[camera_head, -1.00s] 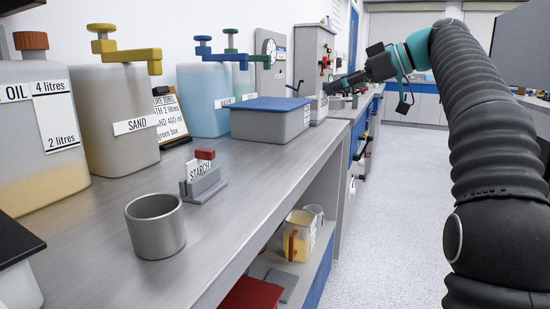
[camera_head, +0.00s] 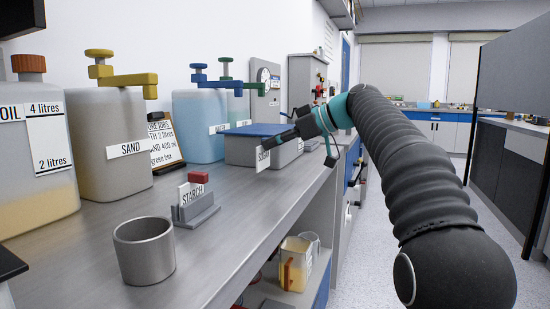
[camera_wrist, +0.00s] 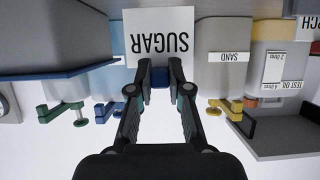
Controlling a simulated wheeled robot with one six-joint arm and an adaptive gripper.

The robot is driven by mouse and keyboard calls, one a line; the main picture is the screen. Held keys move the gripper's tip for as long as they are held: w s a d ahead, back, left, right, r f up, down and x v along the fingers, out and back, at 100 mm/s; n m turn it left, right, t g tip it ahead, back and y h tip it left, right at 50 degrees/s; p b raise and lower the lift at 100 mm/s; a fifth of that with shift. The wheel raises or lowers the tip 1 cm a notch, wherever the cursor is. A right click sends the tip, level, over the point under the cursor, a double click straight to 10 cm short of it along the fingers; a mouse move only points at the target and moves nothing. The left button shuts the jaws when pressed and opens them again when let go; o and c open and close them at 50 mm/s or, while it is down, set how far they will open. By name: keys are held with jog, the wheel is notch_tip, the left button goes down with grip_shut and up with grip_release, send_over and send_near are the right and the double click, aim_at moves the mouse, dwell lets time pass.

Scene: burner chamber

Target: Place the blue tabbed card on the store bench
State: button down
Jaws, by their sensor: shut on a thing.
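The blue tabbed card (camera_wrist: 158,36) is white with the word SUGAR, upside down in the wrist view. Its blue tab (camera_wrist: 160,76) sits between the fingertips of my gripper (camera_wrist: 160,72), which is shut on it. In the head view, my gripper (camera_head: 279,142) holds the card (camera_head: 263,157) in front of the grey box with the blue lid, above the grey bench (camera_head: 235,218). Whether the card touches anything is unclear. I cannot tell from the frames which bench is the store bench.
A grey holder with a STARCH card and red tab (camera_head: 195,200) stands on the bench. A metal cup (camera_head: 145,252) is in front. The SAND container (camera_head: 112,145), oil container (camera_head: 38,150) and blue-lidded box (camera_head: 240,149) line the back.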

aim_at(264, 159)
jog(key=shift+f+b, duration=0.35)
jog(key=shift+f, duration=1.35)
jog(key=shift+f, duration=0.1)
jog(key=shift+f, duration=0.15)
jog(key=c, duration=1.1)
grip_release()
jog(key=shift+r, duration=0.35)
jog(key=v, duration=1.2)
jog(key=shift+p, duration=0.3)
